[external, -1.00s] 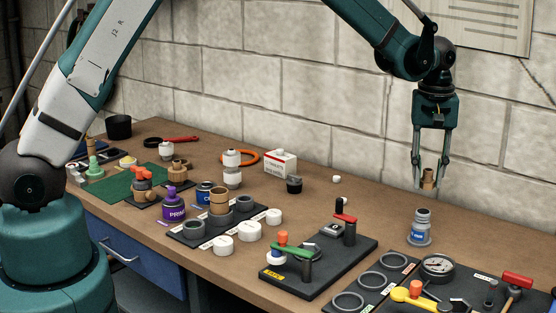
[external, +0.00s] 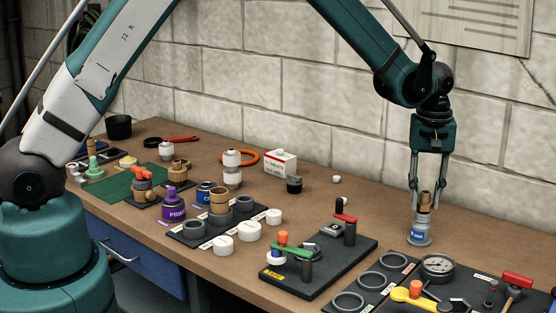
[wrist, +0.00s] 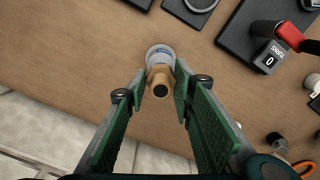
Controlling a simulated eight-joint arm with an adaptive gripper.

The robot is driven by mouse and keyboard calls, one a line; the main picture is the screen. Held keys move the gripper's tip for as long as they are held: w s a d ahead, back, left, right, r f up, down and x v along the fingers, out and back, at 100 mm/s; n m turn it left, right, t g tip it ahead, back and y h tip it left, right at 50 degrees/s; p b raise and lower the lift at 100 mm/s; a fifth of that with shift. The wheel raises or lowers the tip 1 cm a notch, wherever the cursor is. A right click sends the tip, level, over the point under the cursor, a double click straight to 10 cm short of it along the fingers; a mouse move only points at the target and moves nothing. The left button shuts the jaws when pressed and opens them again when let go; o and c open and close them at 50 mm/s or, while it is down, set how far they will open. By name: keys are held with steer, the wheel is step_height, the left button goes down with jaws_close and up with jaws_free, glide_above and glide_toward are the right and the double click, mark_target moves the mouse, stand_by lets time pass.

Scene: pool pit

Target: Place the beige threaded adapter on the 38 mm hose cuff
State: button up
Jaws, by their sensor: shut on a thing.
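The beige threaded adapter (external: 426,198) is between the fingertips of my gripper (external: 427,203), which is shut on it. In the external view it is upright, directly above the grey hose cuff (external: 419,237) with a blue label, and its lower end appears to meet the cuff's top. In the wrist view the adapter (wrist: 159,80) shows its dark bore, with my gripper (wrist: 166,88) on both sides of it. The cuff's pale round base (wrist: 160,53) shows behind it. Whether the adapter is seated on the cuff or just over it, I cannot tell.
A black board with a red-handled valve (external: 345,217) stands left of the cuff. A dark tray with a gauge (external: 437,266), rings and a yellow tool lies in front. The wall (external: 340,90) is behind.

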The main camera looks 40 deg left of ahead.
mark_target(422, 191)
steer(key=shift+f, duration=0.25)
steer(key=shift+f, duration=0.2)
steer(key=o, duration=0.9)
steer(key=shift+r, duration=0.2)
step_height(422, 191, up, 12)
stand_by(0.3)
stand_by(0.5)
